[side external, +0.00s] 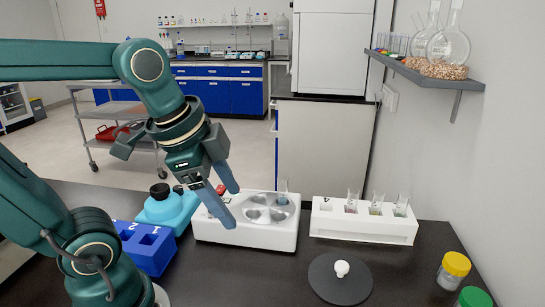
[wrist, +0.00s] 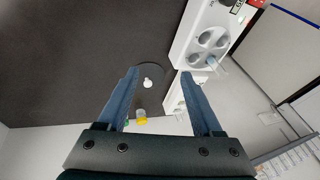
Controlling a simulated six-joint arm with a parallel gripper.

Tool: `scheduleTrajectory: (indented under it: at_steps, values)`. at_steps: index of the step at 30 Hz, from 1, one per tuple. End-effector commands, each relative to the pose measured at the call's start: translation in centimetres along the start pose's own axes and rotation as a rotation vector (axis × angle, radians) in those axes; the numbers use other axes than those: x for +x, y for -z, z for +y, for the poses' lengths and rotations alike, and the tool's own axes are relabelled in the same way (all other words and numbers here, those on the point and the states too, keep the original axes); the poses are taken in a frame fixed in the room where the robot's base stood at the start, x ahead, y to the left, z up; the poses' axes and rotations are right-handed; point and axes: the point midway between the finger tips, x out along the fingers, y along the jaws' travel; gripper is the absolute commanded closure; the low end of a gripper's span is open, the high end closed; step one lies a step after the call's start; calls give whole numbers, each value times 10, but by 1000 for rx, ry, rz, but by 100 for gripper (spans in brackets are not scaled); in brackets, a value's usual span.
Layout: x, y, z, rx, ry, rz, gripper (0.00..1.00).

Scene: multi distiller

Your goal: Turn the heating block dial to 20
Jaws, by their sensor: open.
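The white heating block (side external: 247,237) stands on the dark bench near the middle of the side view. The block also shows at the upper right of the wrist view (wrist: 193,37). My gripper (side external: 233,207) is open and empty, tilted down, and appears above or in front of the block's left part in the side view. Its fingers are spread in the wrist view (wrist: 160,73).
A white tube rack (side external: 365,229) stands right. A dark disc (side external: 325,286) with a white knob (side external: 342,268) lies in front. A yellow-capped jar (side external: 454,268) stands far right.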

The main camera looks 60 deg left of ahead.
Motion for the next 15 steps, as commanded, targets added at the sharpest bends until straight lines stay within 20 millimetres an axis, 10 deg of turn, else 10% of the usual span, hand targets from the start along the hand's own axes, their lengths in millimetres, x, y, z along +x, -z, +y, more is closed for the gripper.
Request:
scheduleTrajectory:
  at_steps: [15]
  values:
    - [64, -61, -128, 235, -256, -251, 33]
